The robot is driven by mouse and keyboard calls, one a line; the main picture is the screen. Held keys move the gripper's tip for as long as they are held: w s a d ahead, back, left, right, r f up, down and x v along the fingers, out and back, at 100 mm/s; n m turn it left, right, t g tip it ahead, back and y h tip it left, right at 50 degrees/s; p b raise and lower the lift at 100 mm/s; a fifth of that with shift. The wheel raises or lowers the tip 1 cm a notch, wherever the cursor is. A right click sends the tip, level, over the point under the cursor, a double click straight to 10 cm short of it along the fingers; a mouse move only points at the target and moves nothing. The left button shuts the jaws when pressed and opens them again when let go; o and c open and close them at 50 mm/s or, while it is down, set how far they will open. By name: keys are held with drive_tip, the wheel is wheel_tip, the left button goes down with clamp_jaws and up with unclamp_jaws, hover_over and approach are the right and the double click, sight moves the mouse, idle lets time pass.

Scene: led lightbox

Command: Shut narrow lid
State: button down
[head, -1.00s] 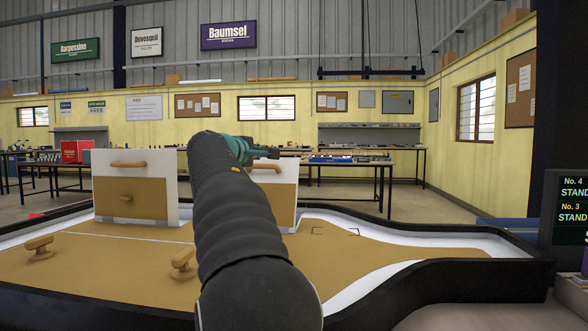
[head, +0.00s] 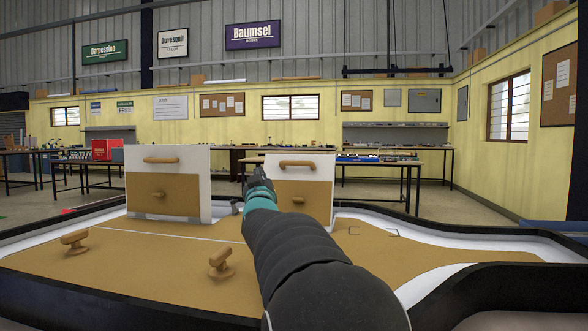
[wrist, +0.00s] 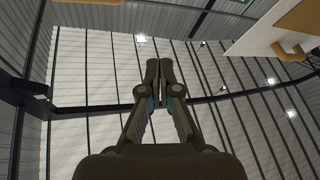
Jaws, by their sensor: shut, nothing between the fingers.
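Two lids stand upright at the back of the box, each white-edged with a tan panel and a wooden handle. The right lid (head: 305,190) looks the narrower; the left lid (head: 168,187) looks wider. My gripper (head: 257,170) is shut and empty, at the left edge of the right lid in the head view, over the gap between the lids. I cannot tell whether it touches. In the wrist view my gripper (wrist: 158,66) has its fingertips together; a white panel with a wooden handle (wrist: 290,51) shows at upper right. My arm hides the right lid's lower left.
The box top (head: 140,255) is tan with a raised black rim. Two wooden knobs stand on it, one at far left (head: 74,242) and one nearer the middle (head: 221,263). Workbenches stand well behind. The space above the lids is clear.

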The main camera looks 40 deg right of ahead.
sight(294, 164)
drive_tip(key=s+d+f+m+g+h, duration=0.2)
drive_tip(key=s+d+m+g+h, duration=0.2)
drive_tip(key=s+m+h, duration=0.25)
drive_tip(key=shift+m, duration=0.55)
drive_tip(key=p+x, duration=0.1)
drive_tip(key=x, duration=0.7)
drive_tip(key=f+p+x, duration=0.1)
drive_tip(key=x, duration=0.3)
drive_tip(key=shift+w+d+p, duration=0.1)
drive_tip(key=shift+w+p, duration=0.1)
drive_tip(key=shift+p, duration=0.1)
drive_tip(key=shift+w+d+f, duration=0.25)
drive_tip(key=shift+w+d, duration=0.25)
drive_tip(key=shift+d, duration=0.1)
